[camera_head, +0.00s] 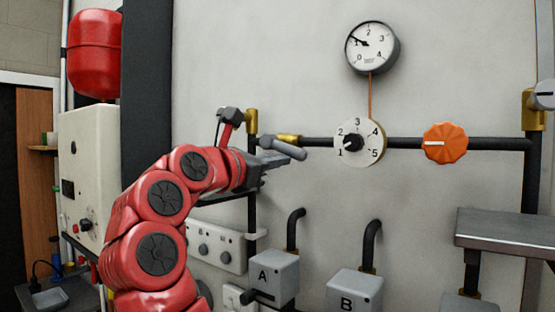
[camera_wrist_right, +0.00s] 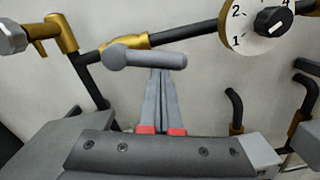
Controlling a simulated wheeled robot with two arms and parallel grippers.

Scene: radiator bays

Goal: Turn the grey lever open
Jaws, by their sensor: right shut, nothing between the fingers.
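The grey lever (camera_head: 284,148) sits on a brass valve on the dark wall pipe, its handle pointing right and slightly down in the head view. In the wrist view the lever (camera_wrist_right: 150,59) lies nearly level across the picture, its round hub at the left. My right gripper (camera_head: 276,161) is shut and empty, just below the lever. In the wrist view its fingertips (camera_wrist_right: 166,72) meet the handle's lower edge; I cannot tell whether they touch. My left gripper is not in view.
Right of the lever are a numbered dial (camera_head: 360,143), an orange knob (camera_head: 445,144) and a gauge (camera_head: 372,47). Grey boxes A (camera_head: 274,278) and B (camera_head: 354,291) are below. A grey shelf (camera_head: 507,228) juts out at right. The wall above the lever is clear.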

